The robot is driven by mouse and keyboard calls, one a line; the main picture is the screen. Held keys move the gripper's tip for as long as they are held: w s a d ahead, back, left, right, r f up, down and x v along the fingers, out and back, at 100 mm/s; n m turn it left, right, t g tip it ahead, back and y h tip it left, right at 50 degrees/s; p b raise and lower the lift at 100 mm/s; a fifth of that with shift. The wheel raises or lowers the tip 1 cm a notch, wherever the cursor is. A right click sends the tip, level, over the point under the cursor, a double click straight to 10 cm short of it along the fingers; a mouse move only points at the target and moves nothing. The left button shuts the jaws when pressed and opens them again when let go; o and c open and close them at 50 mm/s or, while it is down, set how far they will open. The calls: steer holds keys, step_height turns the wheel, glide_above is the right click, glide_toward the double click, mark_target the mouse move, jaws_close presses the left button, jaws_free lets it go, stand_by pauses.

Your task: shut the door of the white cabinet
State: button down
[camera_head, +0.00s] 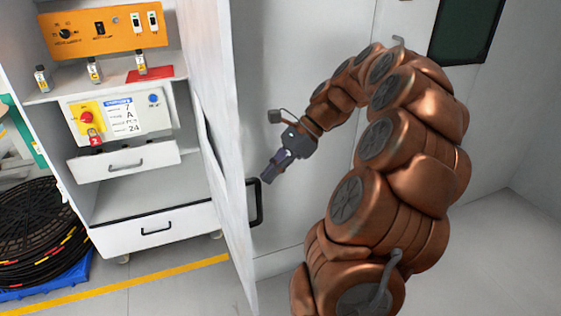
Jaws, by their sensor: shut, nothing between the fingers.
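The white cabinet (82,191) stands at the left with its front open, showing shelves and drawers. Its white door (212,95) stands open, swung out toward me and seen nearly edge-on. A black handle (257,202) is on the right-hand face of the door, near its free edge. My gripper (268,178) is shut and empty, just above and to the right of the handle. It appears close to the handle, but I cannot tell whether it touches it. My copper-coloured arm reaches in from the lower right.
Inside the cabinet are an orange panel (102,32), a red card (150,74), a control box (118,113) and drawers (158,229). Black coiled cable (40,232) lies on a blue pallet (45,286) at left. A yellow floor line (130,285) runs before the cabinet. Floor at right is clear.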

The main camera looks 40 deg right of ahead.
steer(key=shift+w+a+f, duration=0.1)
steer(key=shift+w+a, duration=0.15)
steer(key=shift+a, duration=0.45)
steer(key=shift+w+a, duration=0.25)
steer(key=shift+a, duration=0.4)
steer(key=shift+w+a+f, duration=0.1)
steer(key=shift+w+a, duration=0.15)
steer(key=shift+a, duration=0.45)
steer(key=shift+a, duration=0.1)
